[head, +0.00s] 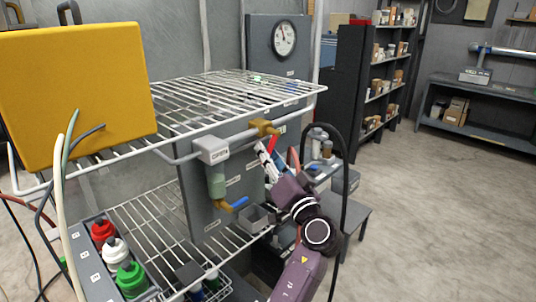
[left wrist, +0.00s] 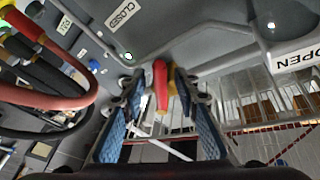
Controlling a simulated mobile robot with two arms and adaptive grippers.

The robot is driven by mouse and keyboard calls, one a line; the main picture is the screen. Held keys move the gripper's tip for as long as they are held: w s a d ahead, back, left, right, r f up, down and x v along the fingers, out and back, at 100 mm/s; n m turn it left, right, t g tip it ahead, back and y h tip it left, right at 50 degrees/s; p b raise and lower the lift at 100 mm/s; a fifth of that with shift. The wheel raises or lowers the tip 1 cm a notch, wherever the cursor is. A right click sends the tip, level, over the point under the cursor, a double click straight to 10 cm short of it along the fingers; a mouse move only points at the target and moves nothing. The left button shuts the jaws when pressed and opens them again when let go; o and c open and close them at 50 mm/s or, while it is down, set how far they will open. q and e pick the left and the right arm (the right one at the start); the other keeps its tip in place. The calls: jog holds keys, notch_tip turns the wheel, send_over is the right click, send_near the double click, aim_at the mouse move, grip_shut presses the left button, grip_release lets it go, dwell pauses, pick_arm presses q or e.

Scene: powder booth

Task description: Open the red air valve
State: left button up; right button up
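The red valve handle (head: 272,144) hangs down at a slant from a brass valve body (head: 263,127) on the pipe below the wire shelf. My left gripper (head: 267,160) is at the handle, partly covering its lower end. In the left wrist view, the red handle (left wrist: 161,86) lies between the two blue-padded fingers of my left gripper (left wrist: 158,82). The fingers are apart, with a gap showing on the handle's left side. An OPEN label (left wrist: 298,58) is at the right of that view and a CLOSED label (left wrist: 123,15) at the top. My right gripper is not in view.
A wire shelf (head: 235,88) runs just above the valve, with a yellow case (head: 75,95) on it. A blue-handled valve (head: 238,204) sits lower on the grey panel. A black hose (head: 345,190) loops beside my left arm. The floor at right is clear.

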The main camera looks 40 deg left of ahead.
pick_arm(q)
jog(key=v, duration=0.7)
